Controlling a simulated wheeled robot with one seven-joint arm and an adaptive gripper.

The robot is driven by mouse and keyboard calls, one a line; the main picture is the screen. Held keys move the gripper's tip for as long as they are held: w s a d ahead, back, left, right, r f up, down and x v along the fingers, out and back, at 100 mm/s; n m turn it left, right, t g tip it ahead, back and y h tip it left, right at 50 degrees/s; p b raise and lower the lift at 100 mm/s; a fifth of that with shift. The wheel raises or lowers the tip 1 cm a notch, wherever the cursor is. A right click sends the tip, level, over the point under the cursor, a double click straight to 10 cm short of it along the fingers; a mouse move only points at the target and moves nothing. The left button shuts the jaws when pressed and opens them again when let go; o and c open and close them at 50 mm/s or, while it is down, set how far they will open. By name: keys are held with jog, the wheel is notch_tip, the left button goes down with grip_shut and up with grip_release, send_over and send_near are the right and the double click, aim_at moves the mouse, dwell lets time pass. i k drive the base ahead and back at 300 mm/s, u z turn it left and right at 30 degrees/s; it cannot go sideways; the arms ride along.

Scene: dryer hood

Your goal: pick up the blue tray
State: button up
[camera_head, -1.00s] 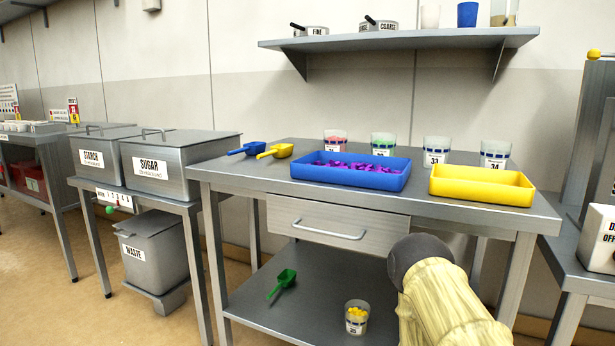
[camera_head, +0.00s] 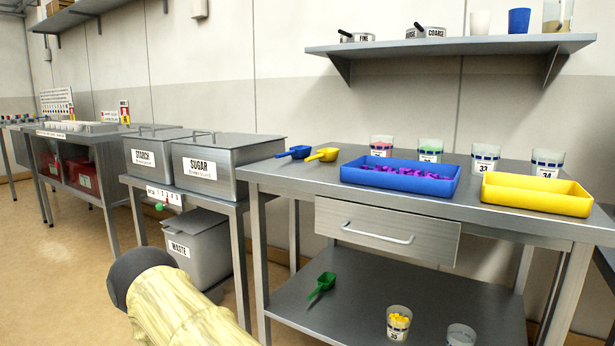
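The blue tray (camera_head: 447,186) sits on the steel table top (camera_head: 270,176), left of a yellow tray. It is shallow and rectangular, with a layer of purple pieces (camera_head: 400,171) in it. Nothing touches it from above. Part of my arm, with a pale wood-like covering and a dark round end, shows at the lower left, in front of the tables and well apart from the tray. My gripper's fingers do not show.
A yellow tray (camera_head: 536,195) stands close on the right. Several labelled cups, such as this one (camera_head: 485,157), stand behind the trays. Blue (camera_head: 296,152) and yellow (camera_head: 324,154) scoops lie at left. A wall shelf (camera_head: 450,46) overhangs the back. A drawer (camera_head: 387,230) is below.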

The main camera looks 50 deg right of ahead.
aim_at(421, 178)
jog(key=u, duration=0.65)
jog(key=k, duration=1.2)
jog(key=z, duration=1.65)
